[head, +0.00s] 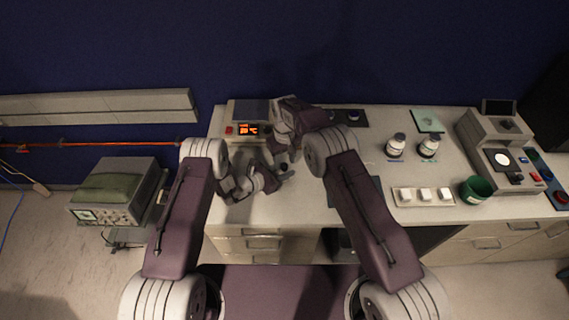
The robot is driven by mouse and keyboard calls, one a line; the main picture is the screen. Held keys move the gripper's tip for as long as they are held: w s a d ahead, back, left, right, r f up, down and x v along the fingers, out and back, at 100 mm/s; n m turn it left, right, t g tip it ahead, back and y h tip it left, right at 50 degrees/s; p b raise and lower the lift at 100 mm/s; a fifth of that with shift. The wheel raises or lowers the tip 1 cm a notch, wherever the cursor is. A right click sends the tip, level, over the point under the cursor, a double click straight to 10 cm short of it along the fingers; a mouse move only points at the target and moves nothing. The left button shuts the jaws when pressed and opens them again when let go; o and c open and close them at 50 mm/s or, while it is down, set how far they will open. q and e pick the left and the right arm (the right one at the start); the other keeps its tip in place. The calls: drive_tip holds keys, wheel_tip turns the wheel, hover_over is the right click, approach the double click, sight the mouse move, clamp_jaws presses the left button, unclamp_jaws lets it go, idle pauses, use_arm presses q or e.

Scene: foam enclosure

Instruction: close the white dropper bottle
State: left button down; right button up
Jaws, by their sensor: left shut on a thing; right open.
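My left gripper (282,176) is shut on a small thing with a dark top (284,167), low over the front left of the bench. The thing is probably the white dropper bottle, but my grippers hide most of it. My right gripper (284,143) is open just behind and above it, pointing down. I cannot tell whether it touches the thing. Two white bottles with dark caps, a left one (396,147) and a right one (429,148), stand upright on the right half of the bench. No loose cap can be made out.
An instrument with an orange display (246,129) stands behind my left gripper. A dark pad (352,118), a pale green tray (427,121), a strip with white blocks (406,197), a green cup (475,190) and a grey machine (490,140) are to the right.

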wheel_tip(320, 180, up, 2)
drive_tip(key=shift+s+r, duration=0.1)
drive_tip(key=shift+r, duration=0.05)
wheel_tip(320, 180, up, 3)
drive_tip(key=n, duration=0.2)
drive_tip(key=shift+f+n, duration=0.2)
drive_tip(key=shift+n, duration=0.1)
drive_tip(key=shift+c, duration=0.2)
drive_tip(key=shift+r+n, duration=0.4)
wheel_tip(320, 180, down, 8)
drive_tip(key=shift+f, duration=0.1)
